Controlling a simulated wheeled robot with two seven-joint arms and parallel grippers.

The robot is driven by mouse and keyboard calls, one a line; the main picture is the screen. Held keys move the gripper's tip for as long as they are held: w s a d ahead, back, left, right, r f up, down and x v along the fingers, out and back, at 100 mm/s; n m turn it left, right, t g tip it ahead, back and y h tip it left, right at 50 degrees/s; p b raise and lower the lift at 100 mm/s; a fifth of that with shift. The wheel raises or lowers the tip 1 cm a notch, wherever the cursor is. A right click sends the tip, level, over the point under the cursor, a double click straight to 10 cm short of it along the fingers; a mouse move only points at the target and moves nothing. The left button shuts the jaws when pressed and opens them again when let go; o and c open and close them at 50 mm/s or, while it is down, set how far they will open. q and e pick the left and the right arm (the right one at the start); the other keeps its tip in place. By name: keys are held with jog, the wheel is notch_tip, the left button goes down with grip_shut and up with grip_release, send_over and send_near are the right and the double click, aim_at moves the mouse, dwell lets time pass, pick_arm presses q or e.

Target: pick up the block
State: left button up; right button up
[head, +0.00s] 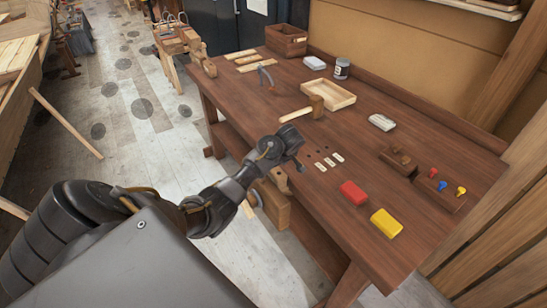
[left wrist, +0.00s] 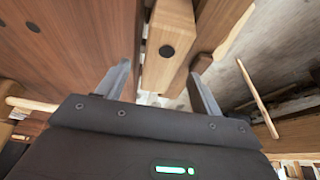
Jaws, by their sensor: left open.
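A red block (head: 354,192) and a yellow block (head: 386,222) lie apart on the near part of the brown workbench (head: 330,222). My left gripper (head: 298,164) is at the bench's left edge, left of and farther back than both blocks. In the left wrist view my left gripper (left wrist: 160,68) is open, with two separate dark fingers. A wooden part with a dark round spot (left wrist: 167,50) shows beyond and between the fingers; I cannot tell whether it touches them. Neither coloured block shows in the left wrist view. My right gripper is not in view.
Small pale tags (head: 329,161) lie near my gripper. A rack with coloured pegs (head: 440,190) is at right. Bench around the blocks is clear.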

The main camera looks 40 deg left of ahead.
pick_arm(q)
jog(key=shift+x, duration=1.35)
jog(key=shift+r, duration=0.1)
jog(key=c, duration=1.3)
jog(key=shift+o, duration=0.2)
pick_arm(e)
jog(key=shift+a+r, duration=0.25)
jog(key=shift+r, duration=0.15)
